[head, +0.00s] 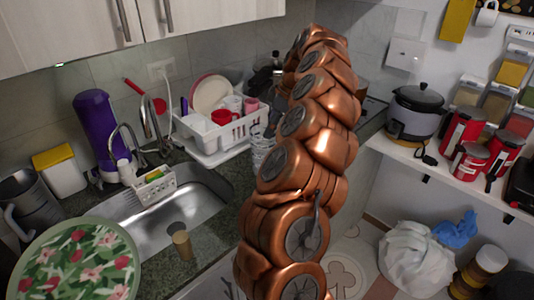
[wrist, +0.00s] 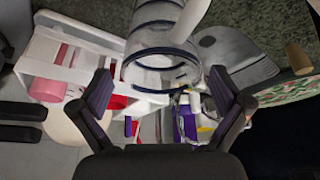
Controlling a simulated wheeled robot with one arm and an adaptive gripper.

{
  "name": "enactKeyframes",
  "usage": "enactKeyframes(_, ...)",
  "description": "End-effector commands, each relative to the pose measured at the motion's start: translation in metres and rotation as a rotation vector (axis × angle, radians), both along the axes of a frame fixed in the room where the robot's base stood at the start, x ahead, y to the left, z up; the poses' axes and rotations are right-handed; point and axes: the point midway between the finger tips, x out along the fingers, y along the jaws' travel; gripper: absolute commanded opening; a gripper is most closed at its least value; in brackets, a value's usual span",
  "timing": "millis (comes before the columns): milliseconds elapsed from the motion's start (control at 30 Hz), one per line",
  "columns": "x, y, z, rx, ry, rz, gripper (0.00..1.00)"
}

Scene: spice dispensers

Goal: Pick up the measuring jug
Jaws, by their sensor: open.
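A clear jug with dark rings (wrist: 160,68) shows at the top centre of the wrist view, with its round open rim facing the camera. I take it to be the measuring jug. My gripper (wrist: 162,92) is open, its two dark fingers on either side of the jug's rim. Nothing is clamped; whether the fingers touch the jug cannot be told. In the head view a clear ringed vessel (head: 261,150), likely the same jug, stands on the counter right of the dish rack, partly hidden by my copper arm. My gripper is mostly hidden behind the arm there.
The white dish rack (head: 214,140) holds plates and cups close to the jug; it also shows in the wrist view (wrist: 92,38). The steel sink (head: 175,215), a brown cup (head: 181,241) and a purple bottle (head: 97,130) lie left. A rice cooker (head: 416,110) stands on the right shelf.

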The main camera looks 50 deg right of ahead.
Motion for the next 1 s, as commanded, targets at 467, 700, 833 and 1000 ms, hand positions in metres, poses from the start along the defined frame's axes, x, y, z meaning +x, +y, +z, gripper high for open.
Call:
enactKeyframes(467,0.013,0.011,-0.04,0.002,0.001,0.002,1.0)
enactKeyframes(700,0.014,0.012,-0.046,0.002,0.001,0.001,1.0)
enactKeyframes(833,0.014,0.012,-0.046,0.002,0.001,0.001,0.93)
enactKeyframes(1000,0.014,0.011,-0.045,0.001,0.001,0.0,0.75)
